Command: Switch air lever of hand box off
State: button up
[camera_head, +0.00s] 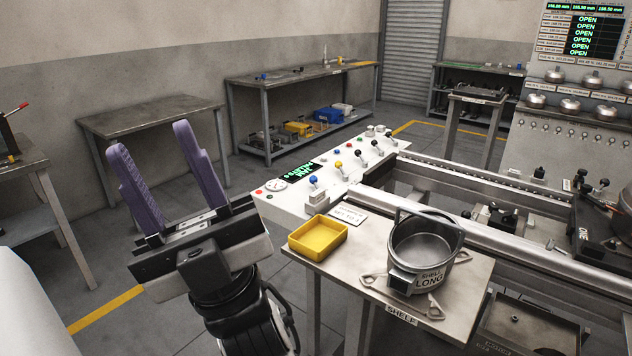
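My gripper (149,138) is at the left, with its two purple fingers pointing up and spread apart, nothing between them. A long white control box (335,178) stands right of it, at the end of the rails. I cannot read which lever is the air lever, or whether this is the hand box. My gripper is apart from the box.
A shelf table (345,280) in front carries a yellow tray (318,237) and a metal pot (424,245) marked LONG. Metal rails (478,217) run to the right. Workbenches (150,112) stand along the back wall. Open floor lies between the benches and the control box.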

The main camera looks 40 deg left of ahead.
aim_at(313, 179)
jog(key=i+u, duration=0.1)
jog(key=u, duration=0.3)
jog(key=i+j+u, duration=0.1)
jog(key=u, duration=0.7)
jog(key=i+l, duration=0.45)
